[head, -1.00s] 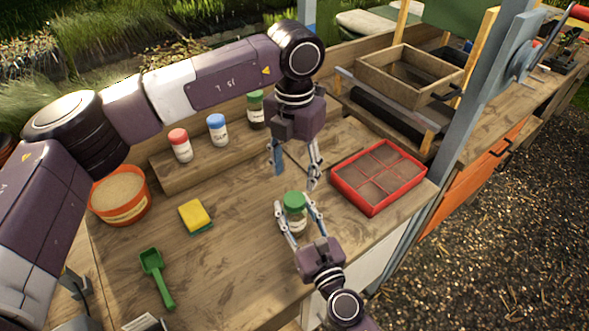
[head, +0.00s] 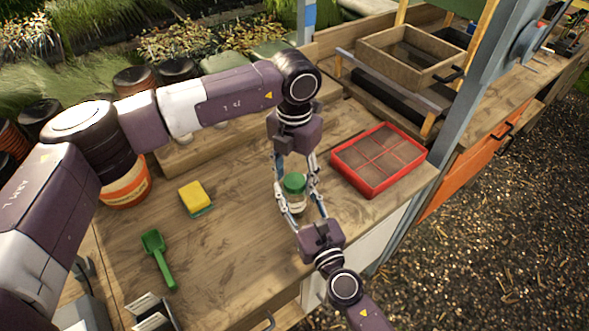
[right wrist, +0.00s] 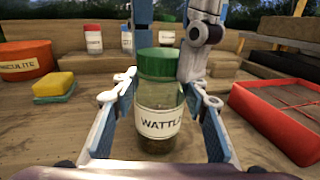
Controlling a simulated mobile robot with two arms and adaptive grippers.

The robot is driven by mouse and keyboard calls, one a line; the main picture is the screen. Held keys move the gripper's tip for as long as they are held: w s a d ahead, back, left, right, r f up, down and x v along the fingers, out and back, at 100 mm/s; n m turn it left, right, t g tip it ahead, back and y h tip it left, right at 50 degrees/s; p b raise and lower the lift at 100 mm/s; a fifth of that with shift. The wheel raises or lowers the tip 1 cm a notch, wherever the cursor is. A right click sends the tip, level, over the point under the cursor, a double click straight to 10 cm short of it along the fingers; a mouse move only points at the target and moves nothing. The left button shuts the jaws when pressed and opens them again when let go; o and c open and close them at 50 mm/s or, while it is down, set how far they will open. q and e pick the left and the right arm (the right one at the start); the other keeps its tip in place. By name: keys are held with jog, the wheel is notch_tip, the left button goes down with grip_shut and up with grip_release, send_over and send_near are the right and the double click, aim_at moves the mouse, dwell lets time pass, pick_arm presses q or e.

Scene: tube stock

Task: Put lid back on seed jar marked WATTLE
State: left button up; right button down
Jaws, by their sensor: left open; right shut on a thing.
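The seed jar (right wrist: 158,125), marked WATTL with the label's end turned out of sight, stands upright on the bench. A green lid (right wrist: 157,62) sits on its top; whether it is fastened I cannot tell. The lid also shows in the head view (head: 294,183). My right gripper (head: 298,205) is shut on the jar's body from the front, one finger on each side. My left gripper (head: 296,187) points down from above. It is open, with its fingers on either side of the lid. In the right wrist view its fingers show behind and right of the lid.
A red divided tray (head: 372,186) lies right of the jar. A yellow-green sponge (head: 196,198), a green scoop (head: 158,262) and an orange tub (head: 128,188) are left. Red-lidded (right wrist: 93,42) and blue-lidded (right wrist: 127,40) jars stand behind. The middle bench is clear.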

pick_arm(q)
jog(key=c, duration=1.2)
jog(key=m, duration=0.8)
jog(key=o, duration=1.3)
jog(key=shift+o, duration=0.2)
jog(key=shift+r, duration=0.15)
notch_tip(320, 180, up, 12)
